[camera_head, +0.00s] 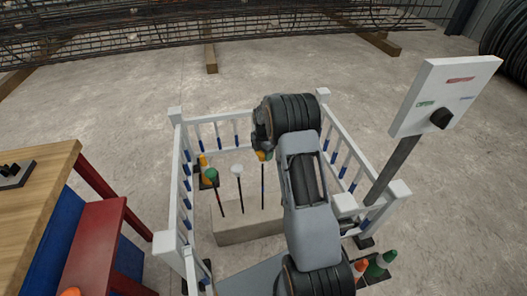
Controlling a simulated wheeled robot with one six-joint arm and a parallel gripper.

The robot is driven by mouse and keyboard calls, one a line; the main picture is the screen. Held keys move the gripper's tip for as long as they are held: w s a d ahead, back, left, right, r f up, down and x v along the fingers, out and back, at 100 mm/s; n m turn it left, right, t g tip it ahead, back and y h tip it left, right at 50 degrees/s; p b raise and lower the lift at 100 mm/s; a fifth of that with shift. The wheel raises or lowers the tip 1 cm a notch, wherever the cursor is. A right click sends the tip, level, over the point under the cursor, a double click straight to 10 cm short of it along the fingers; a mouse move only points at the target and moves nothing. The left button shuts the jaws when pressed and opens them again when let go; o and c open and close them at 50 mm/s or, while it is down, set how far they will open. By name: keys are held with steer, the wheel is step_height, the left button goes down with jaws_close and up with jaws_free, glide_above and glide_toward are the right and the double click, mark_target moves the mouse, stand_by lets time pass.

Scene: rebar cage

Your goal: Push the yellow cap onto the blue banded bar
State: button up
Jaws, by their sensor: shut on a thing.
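My gripper (262,149) is over the right-hand bar of the concrete block, mostly hidden behind my wrist. It is shut on the yellow cap (263,156), which shows just below the wrist. The blue banded bar (263,185) appears to be the thin dark upright bar under this cap. The cap lines up with the bar's top in this view, but I cannot tell whether it is on the bar or just above it. The bar's colour band is too small to read clearly.
The concrete block (240,232) bears two other bars, one with a green cap (211,174) and one with a white cap (237,169). A white railing (176,190) surrounds it. A sign panel (444,95) stands right, a wooden bench (35,180) left.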

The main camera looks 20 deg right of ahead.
steer(key=shift+f+b, duration=0.45)
steer(key=shift+f, duration=0.6)
steer(key=shift+f+b, duration=1.7)
steer(key=shift+f, duration=0.85)
stand_by(0.3)
steer(key=o, duration=1)
steer(key=shift+c, duration=0.2)
step_height(320, 180, up, 14)
steer(key=shift+f+p, duration=0.1)
steer(key=shift+p, duration=1)
